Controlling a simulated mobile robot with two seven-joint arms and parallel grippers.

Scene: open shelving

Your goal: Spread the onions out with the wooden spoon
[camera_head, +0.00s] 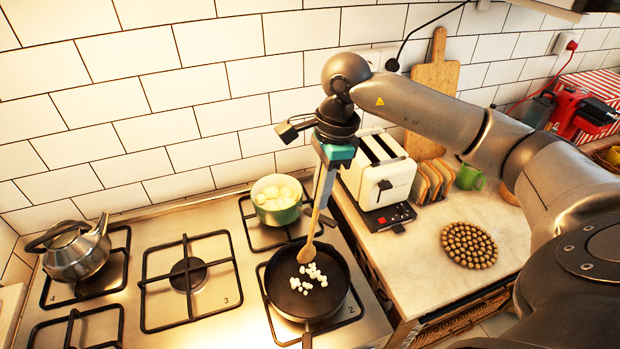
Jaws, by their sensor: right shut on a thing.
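White onion pieces (308,277) lie in a loose cluster in the middle of a black frying pan (336,300) on the front right burner. My right gripper (325,186) is above the pan's far side, pointing down. It is shut on the wooden spoon (311,228), which hangs steeply with its bowl low in the pan, at the upper edge of the onions. I cannot tell whether the spoon touches the pan or the onions. My left gripper is not in view.
A green pot (277,212) with pale contents stands behind the pan. A kettle (74,252) is at the left of the hob (152,327). A white toaster (379,185), bread rack, cutting board (433,80) and round trivet (469,245) are at right. The tiled wall closes the back.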

